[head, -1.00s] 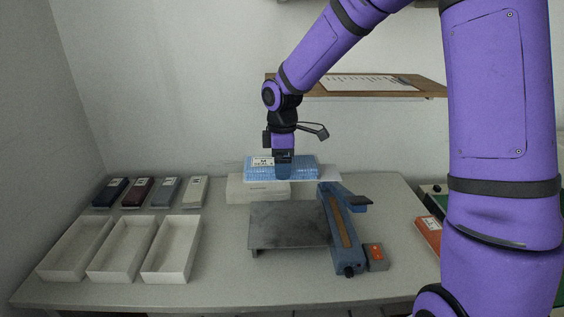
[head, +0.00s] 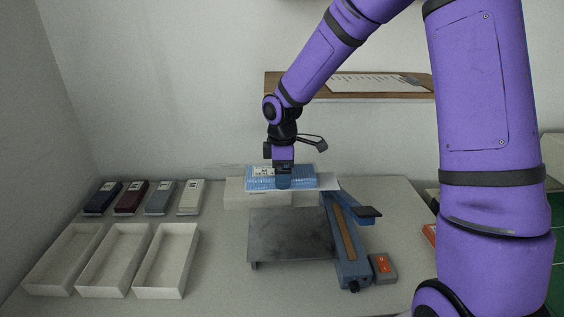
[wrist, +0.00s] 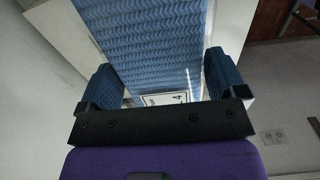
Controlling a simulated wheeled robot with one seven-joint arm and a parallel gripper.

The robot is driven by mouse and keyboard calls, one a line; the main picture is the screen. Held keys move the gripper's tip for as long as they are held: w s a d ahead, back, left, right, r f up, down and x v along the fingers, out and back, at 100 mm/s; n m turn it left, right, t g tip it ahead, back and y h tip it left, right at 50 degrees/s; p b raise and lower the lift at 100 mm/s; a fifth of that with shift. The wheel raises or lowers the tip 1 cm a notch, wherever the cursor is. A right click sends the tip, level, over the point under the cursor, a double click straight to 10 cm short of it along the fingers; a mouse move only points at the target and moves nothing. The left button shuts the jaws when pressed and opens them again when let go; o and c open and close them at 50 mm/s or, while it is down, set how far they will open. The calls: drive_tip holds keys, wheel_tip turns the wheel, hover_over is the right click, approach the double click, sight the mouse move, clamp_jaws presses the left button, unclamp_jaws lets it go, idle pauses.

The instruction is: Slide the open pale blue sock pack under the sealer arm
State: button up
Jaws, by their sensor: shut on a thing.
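The pale blue sock pack (head: 304,179) is held level in my gripper (head: 284,183), with a white label at its left part and a white open flap (head: 328,183) at its right end. My gripper is shut on it; in the wrist view the fingers (wrist: 163,78) stand on either side of the ribbed blue pack (wrist: 155,40). The pack is at the back of the table, behind the sealer. The blue sealer (head: 344,240) has its arm raised, with a dark pad (head: 367,212) at the end. The pack is not under the arm.
A dark grey platform (head: 290,235) stands left of the sealer. A pale block (head: 256,199) is below the pack. Several folded packs (head: 146,197) and white trays (head: 165,260) are at left. A grey box with an orange switch (head: 382,265) is right of the sealer. A wall shelf (head: 300,85) is above.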

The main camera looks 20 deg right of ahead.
drive_tip(key=shift+f, duration=9.1)
drive_tip(key=o, duration=0.7)
wheel_tip(320, 180, up, 11)
